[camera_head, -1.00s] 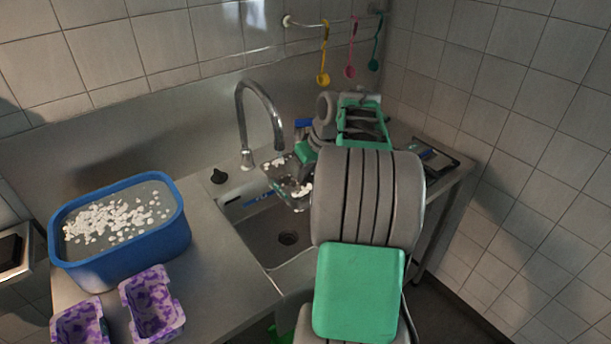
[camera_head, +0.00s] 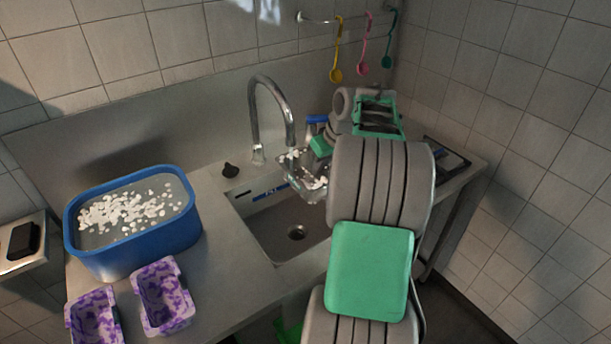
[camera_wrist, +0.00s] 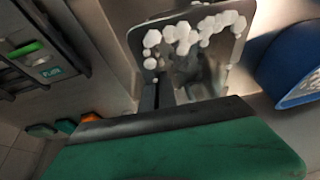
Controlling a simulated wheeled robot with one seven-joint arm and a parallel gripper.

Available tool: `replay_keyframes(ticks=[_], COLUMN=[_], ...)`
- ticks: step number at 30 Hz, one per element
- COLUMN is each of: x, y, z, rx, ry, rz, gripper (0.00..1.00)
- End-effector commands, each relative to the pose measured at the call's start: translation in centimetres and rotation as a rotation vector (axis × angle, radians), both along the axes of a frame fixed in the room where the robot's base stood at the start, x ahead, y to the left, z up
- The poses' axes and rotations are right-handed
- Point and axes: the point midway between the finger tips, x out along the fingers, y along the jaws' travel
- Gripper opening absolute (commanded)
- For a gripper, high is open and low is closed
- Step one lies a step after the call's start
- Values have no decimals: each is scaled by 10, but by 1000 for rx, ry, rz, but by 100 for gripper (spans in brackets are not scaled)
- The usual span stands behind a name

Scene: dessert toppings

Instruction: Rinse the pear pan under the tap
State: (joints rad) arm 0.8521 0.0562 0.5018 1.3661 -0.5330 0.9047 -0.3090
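The pear pan (camera_head: 303,171) is a shiny metal pan over the sink, just below the spout of the tap (camera_head: 271,112). White pieces cling to it. In the wrist view the pan (camera_wrist: 205,76) is tilted, with white lumps along its far rim. My gripper (camera_head: 321,146) is shut on the pan's handle side; its dark fingers (camera_wrist: 166,96) show in the wrist view, though the grip itself is partly hidden. No water stream can be made out from the spout.
The sink (camera_head: 290,246) is empty below the pan. A blue tub (camera_head: 150,245) of water with floating white pieces stands left on the counter, near two purple patterned containers (camera_head: 165,296). Colored ladles (camera_head: 337,60) hang behind. A dark flat device (camera_head: 447,158) lies right.

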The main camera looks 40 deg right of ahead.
Motion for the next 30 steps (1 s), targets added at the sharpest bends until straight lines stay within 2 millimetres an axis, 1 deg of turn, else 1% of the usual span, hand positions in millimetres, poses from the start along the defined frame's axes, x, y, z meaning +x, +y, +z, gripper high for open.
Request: replay_keyframes(ticks=[9, 21, 30], x=[-2, 6, 3], y=[-3, 6, 3], z=[1, 1, 1], rx=[0, -1, -1], ry=[-1, -1, -1], rz=[1, 0, 0], gripper=[0, 0, 0])
